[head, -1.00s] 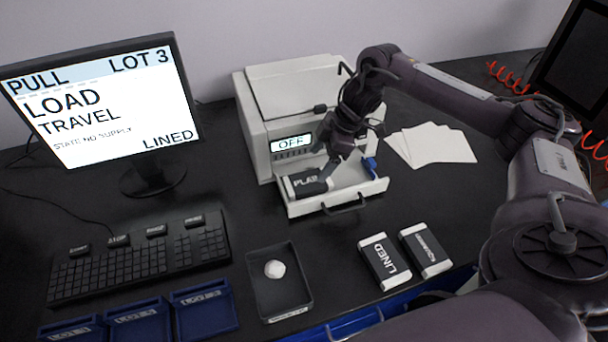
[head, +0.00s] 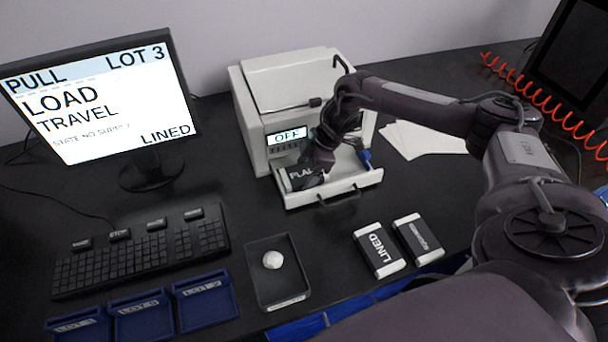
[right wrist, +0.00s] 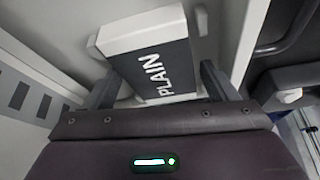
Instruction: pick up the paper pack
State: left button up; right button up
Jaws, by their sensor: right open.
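A white paper pack with a dark band reading PLAIN (head: 300,176) lies in the pulled-out drawer (head: 345,185) of the white machine, at its left end. It also fills the upper middle of the right wrist view (right wrist: 150,55). My right gripper (head: 318,172) is low over this pack, partly covering it. In the right wrist view my right gripper (right wrist: 163,85) is open, with one finger on each side of the pack. I cannot tell whether the fingers touch it. A LINED pack (head: 380,249) and another white-and-dark pack (head: 418,238) lie on the table in front. My left gripper is out of view.
The white machine (head: 290,85) displays OFF. A blue item (head: 364,157) is at the drawer's right side. White sheets (head: 425,140) lie to the right. A black tray (head: 255,295) holds a white lump (head: 272,259). A keyboard, blue bins and a monitor are at left.

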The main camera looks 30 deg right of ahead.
aim_at(306, 172)
jog(key=shift+f, duration=0.2)
jog(key=shift+c, duration=0.2)
jog(key=c, duration=0.8)
jog(key=shift+r, duration=0.15)
jog(key=shift+c, duration=0.7)
notch_tip(306, 172, up, 11)
jog(key=b, duration=0.1)
notch_tip(306, 172, up, 9)
jog(key=shift+r+p, duration=0.1)
jog(key=shift+p, duration=1.15)
jog(key=s+a+m+t+h, duration=0.1)
jog(key=s+a+m, duration=0.1)
jog(key=a+m, duration=0.2)
jog(key=s+a+f+m+t+h, duration=0.1)
jog(key=s+a+m+h, duration=0.1)
jog(key=a+m, duration=0.2)
jog(key=s+a+m+h, duration=0.1)
jog(key=s+a+m, duration=0.1)
jog(key=a+m, duration=0.3)
jog(key=shift+s+a+f+t, duration=0.2)
jog(key=shift+a+f+t, duration=0.1)
jog(key=shift+a+t, duration=0.1)
